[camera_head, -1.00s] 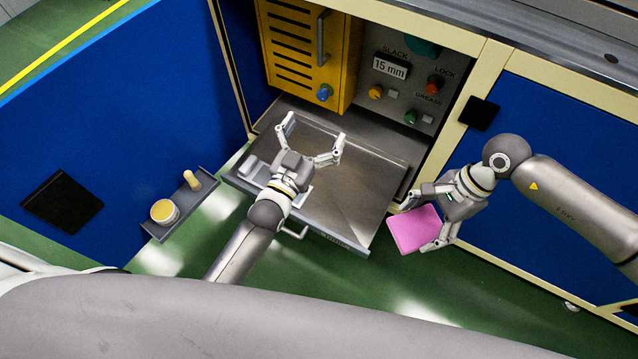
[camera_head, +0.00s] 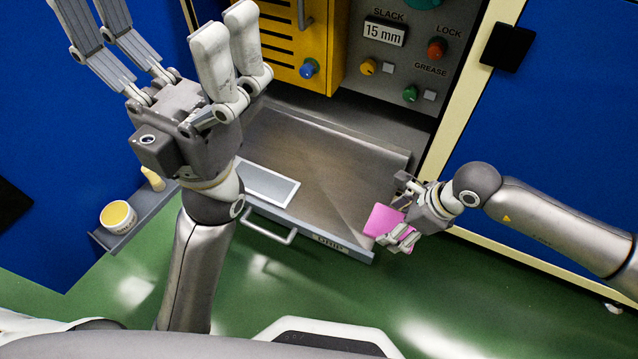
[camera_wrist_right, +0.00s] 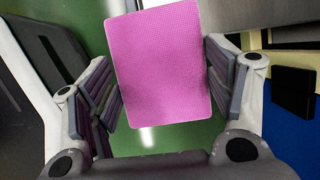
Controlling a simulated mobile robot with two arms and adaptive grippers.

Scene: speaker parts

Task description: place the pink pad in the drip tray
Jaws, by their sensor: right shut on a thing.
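The pink pad (camera_head: 381,221) is a flat, thin square held in my right gripper (camera_head: 403,218), at the front right corner of the drip tray (camera_head: 325,175). In the right wrist view the pad (camera_wrist_right: 155,65) lies between the two fingers, which are shut on its sides. The drip tray is a shallow grey metal drawer, pulled out below the yellow unit, with a front handle and a label. I cannot tell whether the pad overhangs the tray's rim. My left gripper (camera_head: 155,18) is open and empty, raised close to the camera, left of the tray.
A pale-framed grey plate (camera_head: 268,184) lies at the tray's front left. A narrow side shelf (camera_head: 150,222) holds a yellow-topped cup (camera_head: 118,216) and a small pale yellow object (camera_head: 152,178). The tray's middle and right floor is bare. Blue panels stand at both sides.

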